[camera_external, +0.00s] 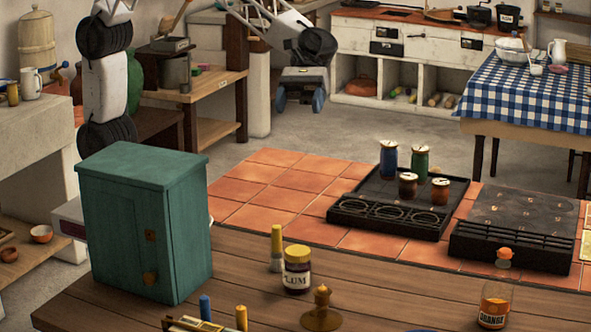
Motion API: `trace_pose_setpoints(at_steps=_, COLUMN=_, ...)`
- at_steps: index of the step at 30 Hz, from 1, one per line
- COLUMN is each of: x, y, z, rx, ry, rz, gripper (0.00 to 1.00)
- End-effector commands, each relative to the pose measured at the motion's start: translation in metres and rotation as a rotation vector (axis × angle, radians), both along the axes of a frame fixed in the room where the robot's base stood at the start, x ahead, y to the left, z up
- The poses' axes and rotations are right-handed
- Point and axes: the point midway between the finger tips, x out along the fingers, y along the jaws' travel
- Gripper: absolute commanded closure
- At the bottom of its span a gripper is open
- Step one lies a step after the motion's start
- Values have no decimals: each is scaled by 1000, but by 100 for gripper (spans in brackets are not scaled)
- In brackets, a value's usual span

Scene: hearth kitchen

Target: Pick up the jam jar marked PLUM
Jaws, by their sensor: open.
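The jam jar marked PLUM (297,269) stands upright on the wooden table in the foreground, dark with a yellowish lid. Its label reads "LUM" in this view, the first letter being turned out of sight or hard to read. A second jar marked ORANGE (495,304) stands upright at the lower right of the same table. My gripper (301,100) hangs in the air at the upper middle, well above and apart from both jars. Its two blue fingertips are spread, with nothing between them.
A teal cabinet (147,228) stands left of the PLUM jar. A yellow tube-like item (276,249) stands close behind it and a brass-coloured holder (321,309) in front. A black tray (398,202) with several jars and a dark stove-like block (515,230) sit on tiles behind.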

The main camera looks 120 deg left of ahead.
Motion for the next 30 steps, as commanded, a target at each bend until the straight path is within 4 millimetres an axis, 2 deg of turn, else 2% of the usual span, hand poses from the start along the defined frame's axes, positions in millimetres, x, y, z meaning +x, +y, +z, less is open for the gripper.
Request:
trace_pose_setpoints(at_steps=8, x=22, y=-9, z=-8, rx=-58, ry=63, rz=45, gripper=28)
trace_pose_setpoints(at_steps=23, x=21, y=-8, z=-130, rx=-56, ry=66, rz=45, gripper=28)
trace_pose_setpoints(at_steps=30, x=20, y=-8, z=-208, rx=-56, ry=67, rz=45, gripper=28)
